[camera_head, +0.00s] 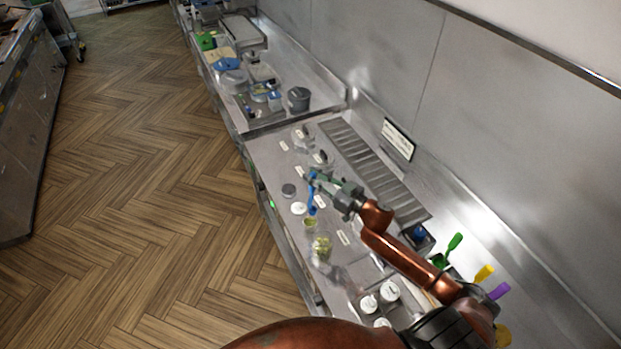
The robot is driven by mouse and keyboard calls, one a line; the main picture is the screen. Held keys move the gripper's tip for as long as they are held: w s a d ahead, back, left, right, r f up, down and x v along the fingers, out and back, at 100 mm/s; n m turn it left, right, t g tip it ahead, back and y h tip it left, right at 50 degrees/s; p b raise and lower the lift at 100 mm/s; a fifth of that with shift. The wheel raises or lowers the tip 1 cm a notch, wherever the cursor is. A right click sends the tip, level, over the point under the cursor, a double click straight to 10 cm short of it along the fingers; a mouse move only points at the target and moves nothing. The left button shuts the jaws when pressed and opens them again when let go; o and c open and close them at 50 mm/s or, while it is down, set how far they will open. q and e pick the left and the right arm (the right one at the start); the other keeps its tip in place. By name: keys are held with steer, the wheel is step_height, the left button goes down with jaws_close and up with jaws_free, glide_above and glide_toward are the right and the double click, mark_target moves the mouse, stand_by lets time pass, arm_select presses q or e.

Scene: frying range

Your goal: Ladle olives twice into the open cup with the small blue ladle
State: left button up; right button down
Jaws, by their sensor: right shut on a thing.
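My right gripper (320,184) is shut on the small blue ladle (311,200), above the steel counter. The ladle's blue handle hangs down roughly upright. Just below its lower end is a small round thing with green in it (310,222); I cannot tell whether this is the open cup or the ladle's bowl. A clear container with green olives (321,244) stands nearer to me, just below it in the picture. My left gripper is out of view.
A white round piece (299,208) and a dark round one (288,190) lie left of the ladle. White-lidded jars (389,290) stand nearer. Green (454,241), yellow (485,273) and purple (499,291) handles stand at the right. A slatted grate (375,170) runs along the wall.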

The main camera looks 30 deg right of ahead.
step_height(320, 180, up, 8)
steer(key=p, duration=0.7)
steer(key=shift+p, duration=0.35)
steer(key=shift+r, duration=0.5)
steer(key=shift+a, duration=0.15)
